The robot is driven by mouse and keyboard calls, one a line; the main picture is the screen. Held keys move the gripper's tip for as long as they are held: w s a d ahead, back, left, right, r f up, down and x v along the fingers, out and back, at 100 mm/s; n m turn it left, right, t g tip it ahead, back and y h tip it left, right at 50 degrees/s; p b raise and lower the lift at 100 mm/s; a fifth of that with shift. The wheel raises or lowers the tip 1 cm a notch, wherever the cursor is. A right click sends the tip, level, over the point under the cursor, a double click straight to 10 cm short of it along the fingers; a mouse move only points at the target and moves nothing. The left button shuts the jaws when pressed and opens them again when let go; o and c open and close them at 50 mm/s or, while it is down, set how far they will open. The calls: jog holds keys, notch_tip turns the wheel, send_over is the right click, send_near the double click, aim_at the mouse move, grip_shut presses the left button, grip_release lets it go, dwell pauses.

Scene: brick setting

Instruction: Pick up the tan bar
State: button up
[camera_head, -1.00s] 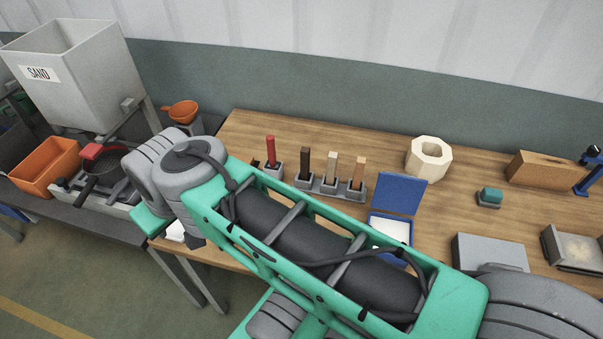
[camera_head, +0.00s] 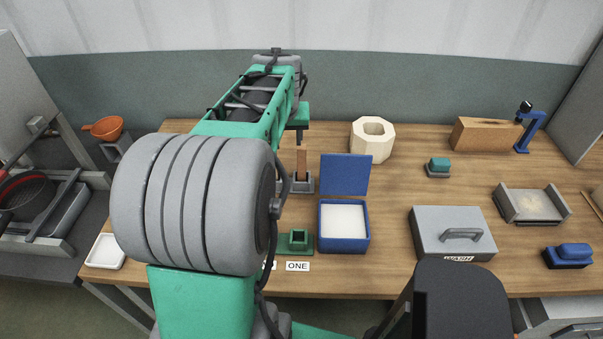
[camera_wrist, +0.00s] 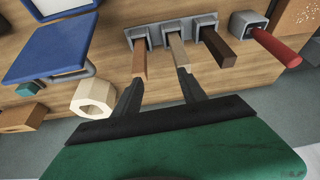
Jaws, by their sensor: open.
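The tan bar (camera_wrist: 178,52) stands in a grey holder in the wrist view, between an orange-brown bar (camera_wrist: 139,60) and a dark brown bar (camera_wrist: 218,47). My gripper (camera_wrist: 160,78) is open and empty. One fingertip overlaps the tan bar's near end in the picture; the other is near the orange-brown bar's end. I cannot tell whether either touches. In the head view the orange-brown bar (camera_head: 301,160) shows below my gripper, and my arm hides the tan bar.
A red bar (camera_wrist: 275,45) stands in a separate holder beside the row. An open blue box (camera_head: 344,249), a cream ring-shaped block (camera_head: 360,150), a green socket (camera_head: 298,242) and a grey wash box (camera_head: 425,238) are on the wooden table. Bare tabletop lies around the cream block.

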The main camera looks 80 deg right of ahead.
aim_at(301, 148)
jog(key=s, duration=0.1)
jog(key=s+d+f, duration=0.1)
jog(key=s, duration=0.1)
jog(key=shift+s+d+f+m, duration=0.1)
jog(key=shift+d+f+m, duration=0.15)
jog(key=shift+m, duration=0.05)
jog(key=p+x, duration=0.1)
jog(key=x, duration=0.3)
jog(key=p+x, duration=0.1)
jog(key=x, duration=0.2)
jog(key=shift+s+d+p, duration=0.15)
jog(key=shift+s+p, duration=0.05)
jog(key=shift+p, duration=0.15)
jog(key=shift+r, duration=0.1)
grip_shut()
